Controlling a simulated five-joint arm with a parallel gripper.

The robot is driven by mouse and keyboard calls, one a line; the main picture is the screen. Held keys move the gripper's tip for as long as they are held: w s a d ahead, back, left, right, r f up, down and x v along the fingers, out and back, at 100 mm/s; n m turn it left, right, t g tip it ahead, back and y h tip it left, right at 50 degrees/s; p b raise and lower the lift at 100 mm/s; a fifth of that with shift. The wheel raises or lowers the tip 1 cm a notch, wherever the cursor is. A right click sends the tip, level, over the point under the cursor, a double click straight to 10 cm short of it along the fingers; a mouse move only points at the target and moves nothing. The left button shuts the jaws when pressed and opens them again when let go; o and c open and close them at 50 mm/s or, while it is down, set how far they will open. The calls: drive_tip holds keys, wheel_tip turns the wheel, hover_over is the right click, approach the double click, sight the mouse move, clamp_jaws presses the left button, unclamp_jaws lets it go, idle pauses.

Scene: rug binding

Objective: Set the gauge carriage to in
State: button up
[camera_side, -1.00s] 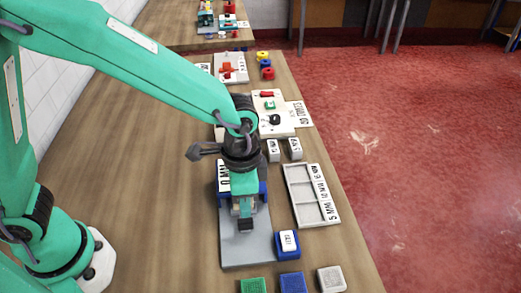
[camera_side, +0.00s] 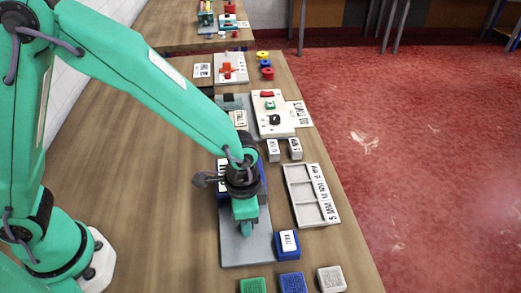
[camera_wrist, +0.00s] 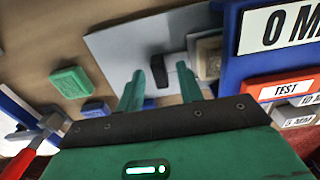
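The gauge (camera_side: 225,242) is a grey plate with a blue frame at its far end, and the frame carries a white "0 MM" label (camera_side: 223,170). In the wrist view the same label (camera_wrist: 282,28) is at the upper right. A dark upright piece (camera_wrist: 161,76), seemingly the carriage's handle, stands over the pale plate (camera_wrist: 115,45), with a beige block (camera_wrist: 208,55) to its right. My gripper (camera_wrist: 160,78) is open, its two green fingers on either side of the dark piece in the picture. I cannot tell whether they touch it. In the side view my gripper (camera_side: 245,228) hides the carriage.
A blue block with a white label (camera_side: 288,242) sits at the plate's right corner. Green (camera_side: 253,286), blue (camera_side: 293,283) and grey (camera_side: 331,279) blocks line the near edge. A compartment tray (camera_side: 303,196) is at right. Table left of the plate is clear.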

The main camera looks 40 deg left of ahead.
clamp_jaws()
drive_tip(key=shift+w+a, duration=1.4)
drive_tip(key=shift+a, duration=0.05)
unclamp_jaws()
drive_tip(key=shift+d, duration=0.1)
